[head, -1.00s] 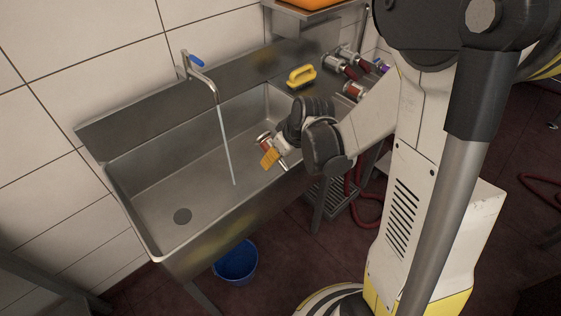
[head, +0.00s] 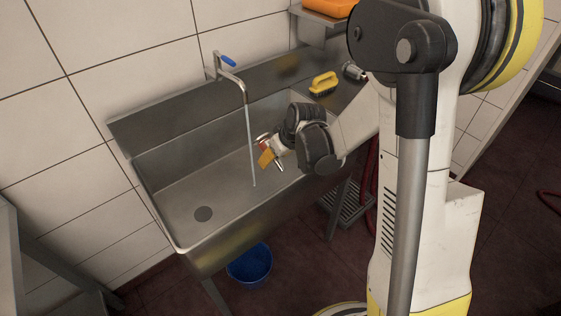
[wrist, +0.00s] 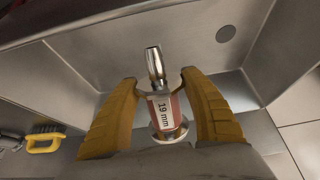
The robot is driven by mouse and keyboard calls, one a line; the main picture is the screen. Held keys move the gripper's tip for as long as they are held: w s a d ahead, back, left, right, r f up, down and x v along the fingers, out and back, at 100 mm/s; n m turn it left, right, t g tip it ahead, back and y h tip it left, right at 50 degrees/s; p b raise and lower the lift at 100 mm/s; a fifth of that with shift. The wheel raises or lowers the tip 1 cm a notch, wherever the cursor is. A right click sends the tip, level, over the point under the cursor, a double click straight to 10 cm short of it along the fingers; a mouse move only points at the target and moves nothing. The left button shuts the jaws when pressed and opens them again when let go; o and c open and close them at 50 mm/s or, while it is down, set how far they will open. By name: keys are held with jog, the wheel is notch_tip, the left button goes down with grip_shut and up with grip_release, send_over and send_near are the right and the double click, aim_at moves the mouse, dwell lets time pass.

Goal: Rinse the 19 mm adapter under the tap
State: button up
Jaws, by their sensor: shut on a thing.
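The 19 mm adapter (wrist: 163,105) is a metal fitting with a narrow tube at one end, a flange at the other and a red band with a white "19 mm" label. My gripper (wrist: 160,92) is shut on it, with a yellow finger on each side. In the head view my gripper (head: 268,155) is over the right part of the sink basin (head: 180,190), and the adapter is partly hidden by it. The tap (head: 230,75), with a blue lever, runs a thin stream of water (head: 251,145) just left of my gripper. The adapter appears beside the stream, apart from it.
A yellow brush (head: 323,84) lies on the sink's right-hand drainboard. Another metal fitting (head: 353,70) lies behind it, partly hidden by my arm. A blue bucket (head: 250,264) stands on the floor below the sink. The left of the basin is empty around its drain (head: 203,214).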

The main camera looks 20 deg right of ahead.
jog(key=w+a+f+b, duration=0.2)
jog(key=w+a+f, duration=0.1)
jog(key=w, duration=0.6)
jog(key=shift+w, duration=0.1)
jog(key=shift+r, duration=0.1)
dwell(2.6)
jog(key=shift+s+d+r+p, duration=0.35)
jog(key=shift+s+d+r, duration=0.25)
jog(key=shift+s, duration=1)
jog(key=shift+s+d+r+p, duration=0.4)
jog(key=shift+s+r, duration=0.35)
jog(key=shift+s, duration=0.8)
jog(key=shift+s+d+r+p, duration=0.35)
jog(key=shift+s+d+r, duration=0.25)
jog(key=shift+s, duration=1)
jog(key=shift+a, duration=0.1)
jog(key=s+a+f+m+h, duration=0.1)
jog(key=s+a+m, duration=0.1)
jog(key=s, duration=0.7)
jog(key=shift+s+a+m+h, duration=0.15)
jog(key=shift+m+h, duration=0.25)
jog(key=shift+m, duration=0.4)
